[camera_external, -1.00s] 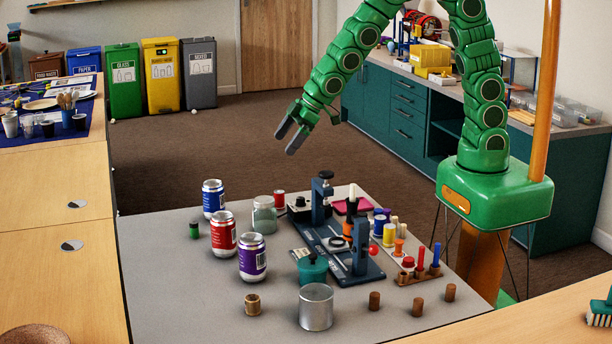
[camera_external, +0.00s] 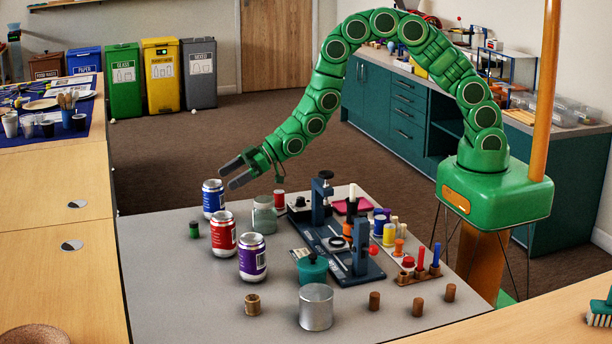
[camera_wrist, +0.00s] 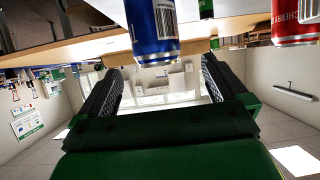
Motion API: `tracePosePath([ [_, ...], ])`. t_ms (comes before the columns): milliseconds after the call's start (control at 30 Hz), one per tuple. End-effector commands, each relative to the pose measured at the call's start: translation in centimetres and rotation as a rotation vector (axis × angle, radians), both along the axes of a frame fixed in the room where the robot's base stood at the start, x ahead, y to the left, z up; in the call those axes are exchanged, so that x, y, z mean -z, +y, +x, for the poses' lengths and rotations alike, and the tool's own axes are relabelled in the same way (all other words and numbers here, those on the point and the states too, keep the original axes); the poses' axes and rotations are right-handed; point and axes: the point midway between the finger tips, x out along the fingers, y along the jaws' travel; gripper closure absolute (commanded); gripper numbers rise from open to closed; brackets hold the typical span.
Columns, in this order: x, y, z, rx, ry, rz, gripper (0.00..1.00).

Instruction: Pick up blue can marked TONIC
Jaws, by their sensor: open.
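A red can (camera_external: 223,234) and a purple can (camera_external: 252,258) stand in front of the blue can. A blue clamp rig (camera_external: 335,240) fills the table's middle.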

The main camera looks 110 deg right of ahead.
Motion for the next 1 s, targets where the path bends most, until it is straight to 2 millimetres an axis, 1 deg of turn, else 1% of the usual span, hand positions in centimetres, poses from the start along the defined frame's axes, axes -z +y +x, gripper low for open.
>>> tracePosePath([
  [33, 0.7, -0.2, 0.1, -0.001, -0.011, 0.006, 0.01],
  [100, 1.0, -0.3, 0.3, -0.004, -0.026, 0.012, 0.01],
  [367, 1.3, -0.4, 0.9, -0.009, -0.054, 0.018, 0.01],
  [633, 2.3, -0.3, 2.6, -0.008, -0.048, 0.019, 0.01],
  [867, 2.4, -0.3, 3.1, -0.007, -0.049, 0.019, 0.01],
  [1000, 2.7, -0.2, 4.0, -0.009, -0.051, 0.018, 0.01],
])
